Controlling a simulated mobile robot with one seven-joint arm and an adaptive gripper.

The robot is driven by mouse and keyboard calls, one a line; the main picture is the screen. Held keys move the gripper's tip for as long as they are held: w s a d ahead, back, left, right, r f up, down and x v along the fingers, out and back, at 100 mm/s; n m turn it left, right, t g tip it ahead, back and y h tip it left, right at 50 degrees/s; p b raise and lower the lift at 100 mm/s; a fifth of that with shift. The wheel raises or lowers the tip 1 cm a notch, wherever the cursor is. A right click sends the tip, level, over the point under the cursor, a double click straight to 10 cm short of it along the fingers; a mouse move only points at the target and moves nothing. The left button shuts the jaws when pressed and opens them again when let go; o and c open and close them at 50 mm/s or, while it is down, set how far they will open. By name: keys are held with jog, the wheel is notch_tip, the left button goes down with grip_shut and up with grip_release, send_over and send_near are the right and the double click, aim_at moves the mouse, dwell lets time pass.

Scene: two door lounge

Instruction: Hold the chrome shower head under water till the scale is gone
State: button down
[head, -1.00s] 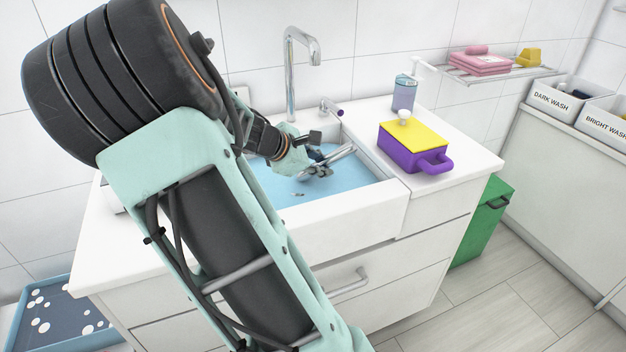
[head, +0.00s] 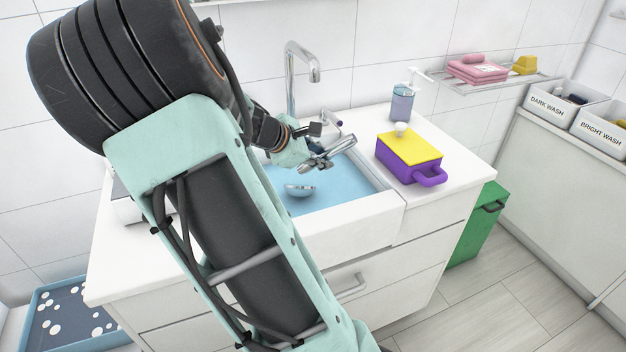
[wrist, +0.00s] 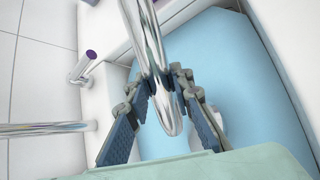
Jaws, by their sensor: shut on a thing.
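The chrome shower head (head: 340,149) is in my gripper (head: 318,161), above the blue water in the white sink (head: 362,219). In the wrist view, my gripper (wrist: 165,88) has its two fingers on either side of the shiny chrome bar (wrist: 142,35). No scale can be made out on it. A rounded chrome shape (head: 299,190) shows at the water below; I cannot tell whether it is a separate thing, part of the shower head or a reflection. The chrome tap (head: 291,85) stands behind the sink, with no stream visible.
A purple box with a yellow top (head: 410,158) and a soap dispenser (head: 402,103) stand right of the sink. A purple-tipped lever (head: 333,120) is at the sink's back edge. A green bin (head: 475,225) stands on the floor at right.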

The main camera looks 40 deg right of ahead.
notch_tip(320, 180, up, 14)
jog(key=p, duration=1.1)
